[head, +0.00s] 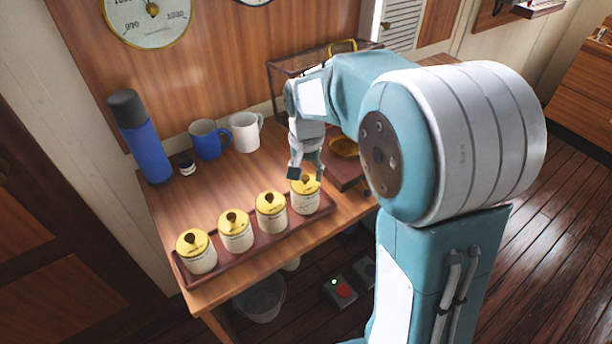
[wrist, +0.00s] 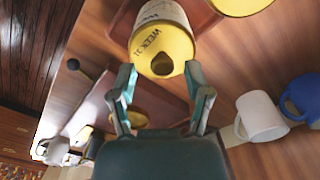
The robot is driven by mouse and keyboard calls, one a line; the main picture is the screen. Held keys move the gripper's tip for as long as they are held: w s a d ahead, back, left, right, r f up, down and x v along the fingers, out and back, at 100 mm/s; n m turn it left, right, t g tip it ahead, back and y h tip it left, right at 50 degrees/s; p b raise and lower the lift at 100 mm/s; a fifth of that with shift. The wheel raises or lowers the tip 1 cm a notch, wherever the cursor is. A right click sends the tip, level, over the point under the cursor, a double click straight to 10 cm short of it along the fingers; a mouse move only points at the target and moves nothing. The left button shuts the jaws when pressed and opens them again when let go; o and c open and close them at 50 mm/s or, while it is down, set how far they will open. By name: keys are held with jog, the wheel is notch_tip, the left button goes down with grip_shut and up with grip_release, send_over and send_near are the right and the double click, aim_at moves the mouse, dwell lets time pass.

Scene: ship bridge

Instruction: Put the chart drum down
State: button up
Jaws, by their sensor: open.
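A white chart drum (head: 306,199) with a yellow lid and dark knob stands upright at the right end of a long brown tray (head: 262,247). My gripper (head: 305,174) is just above its lid with fingers apart.
A blue flask (head: 146,147), a blue mug (head: 206,143) and a white mug (head: 245,134) stand at the back of the wooden table (head: 185,207). A glass-sided case (head: 290,72) is behind my arm.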

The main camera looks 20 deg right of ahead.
notch_tip(320, 180, up, 11)
jog(key=s+n+t, duration=0.5)
jog(key=s, duration=1.6)
jog(key=shift+f+t, duration=0.25)
jog(key=shift+t, duration=0.05)
